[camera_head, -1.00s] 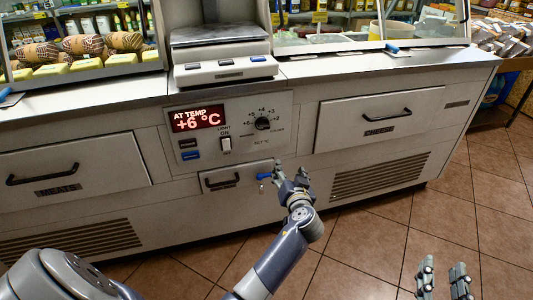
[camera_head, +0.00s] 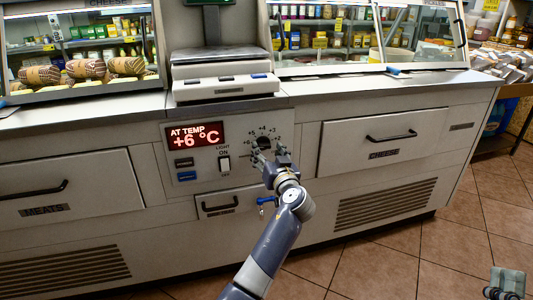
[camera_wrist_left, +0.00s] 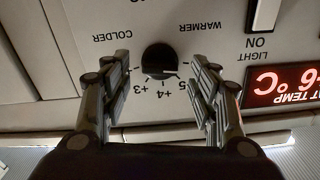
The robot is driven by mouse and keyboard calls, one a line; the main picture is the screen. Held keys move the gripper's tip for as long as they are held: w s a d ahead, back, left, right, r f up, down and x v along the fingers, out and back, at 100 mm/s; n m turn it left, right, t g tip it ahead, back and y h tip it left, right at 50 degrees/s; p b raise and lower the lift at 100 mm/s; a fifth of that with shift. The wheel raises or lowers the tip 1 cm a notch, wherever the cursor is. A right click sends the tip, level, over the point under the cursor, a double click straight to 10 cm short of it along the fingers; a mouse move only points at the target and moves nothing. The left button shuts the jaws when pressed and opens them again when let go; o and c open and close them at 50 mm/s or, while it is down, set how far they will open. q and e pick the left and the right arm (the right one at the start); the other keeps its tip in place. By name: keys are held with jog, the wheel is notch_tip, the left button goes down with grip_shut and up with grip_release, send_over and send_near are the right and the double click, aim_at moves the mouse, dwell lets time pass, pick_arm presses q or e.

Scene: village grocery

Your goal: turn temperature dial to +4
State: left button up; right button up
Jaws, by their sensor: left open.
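The black temperature dial (camera_head: 263,142) sits on the white control panel, with numbers around it. In the left wrist view the dial (camera_wrist_left: 160,58) appears upside down, with +3, +4 and +5 marks and the words COLDER and WARMER. My left gripper (camera_head: 270,153) is open in front of the dial and partly covers it. In the wrist view its fingers (camera_wrist_left: 163,78) stand on either side of the dial, apart from it. The red display (camera_head: 196,134) reads AT TEMP +6 °C. My right gripper (camera_head: 505,285) shows only partly at the lower right corner.
A light switch (camera_head: 224,164) and small buttons sit left of the dial. A small drawer handle (camera_head: 220,208) and a blue-handled key (camera_head: 266,201) are below. A scale (camera_head: 222,80) stands on the counter above. The CHEESE drawer (camera_head: 385,140) is to the right.

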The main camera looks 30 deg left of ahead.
pick_arm(q)
jog(key=shift+x, duration=0.9)
jog(key=shift+s, duration=0.1)
jog(key=c, duration=1.1)
jog(key=shift+o, duration=0.2)
pick_arm(e)
jog(key=shift+s+d+r+t+y, duration=0.1)
jog(key=shift+s+r+t+y, duration=0.35)
jog(key=shift+s, duration=0.1)
